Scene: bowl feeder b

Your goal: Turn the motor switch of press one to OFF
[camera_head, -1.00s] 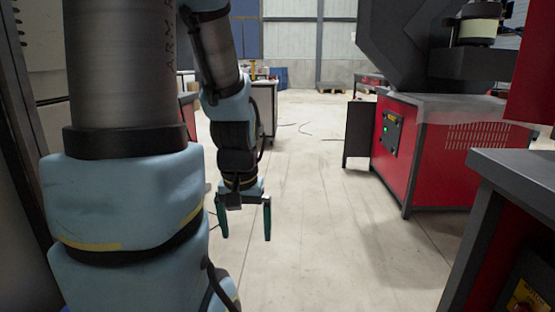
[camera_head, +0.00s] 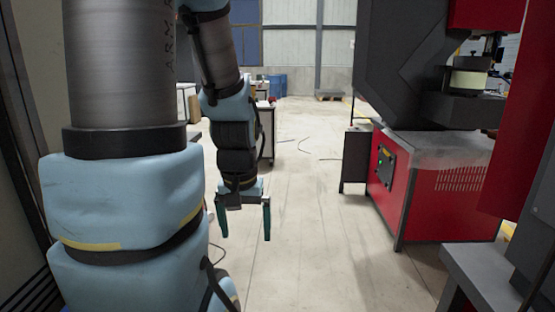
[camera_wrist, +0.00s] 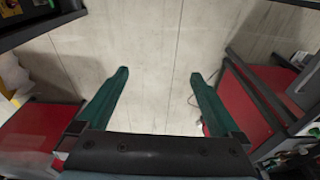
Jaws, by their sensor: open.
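A press (camera_head: 410,70) with a dark grey frame stands on a red cabinet (camera_head: 440,190) right of centre in the head view.
Another machine with a grey top (camera_head: 490,275) and red parts stands close at the lower right. A dark upright panel (camera_head: 356,157) stands beside the press cabinet. Pale floor (camera_head: 320,215) lies open in the middle. A pallet (camera_head: 330,96) lies far back.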

